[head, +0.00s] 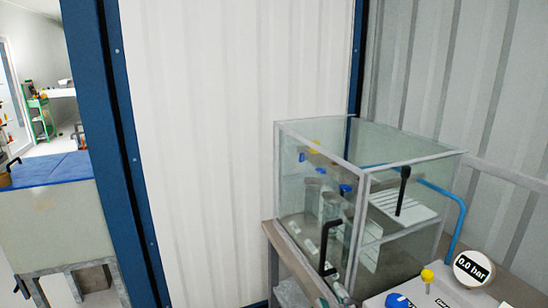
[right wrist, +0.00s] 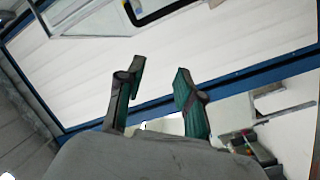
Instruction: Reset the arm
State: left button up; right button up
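My right gripper (right wrist: 158,72) shows in the right wrist view. Its two dark fingers with green inner pads stand apart, and nothing is between them. Behind the fingers are a pale wall panel and a blue frame bar. I cannot clearly make out either gripper in the head view. My left gripper is in neither view.
A glass case (head: 315,160) with black handles stands on a bench at the right. A gauge reading 0.0 bar (head: 474,268), a yellow knob (head: 427,275) and a blue knob (head: 399,300) are near it. A blue-topped cabinet (head: 50,170) stands at the left. A white wall (head: 215,150) fills the middle.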

jog(key=s+d+f+m+g+h, duration=0.2)
jog(key=s+d+f+m+g, duration=0.15)
jog(key=f, duration=0.45)
jog(key=s+d+f+m+g+h, duration=0.1)
jog(key=s+d+f+m+g, duration=0.3)
jog(key=f, duration=0.3)
jog(key=s+d+f+m+g, duration=0.1)
jog(key=s+f+g, duration=0.25)
jog(key=s, duration=0.45)
jog(key=s+d+f+m+g, duration=0.1)
jog(key=s+f+g, duration=0.2)
jog(key=s+f, duration=0.35)
notch_tip(320, 180, down, 24)
jog(key=s+g, duration=0.2)
jog(key=s, duration=0.1)
jog(key=s+d+f+g, duration=0.1)
jog(key=s+d+f, duration=0.2)
jog(key=s+f, duration=1.3)
jog(key=shift+f, duration=0.3)
jog(key=shift+s, duration=0.1)
dwell(1.5)
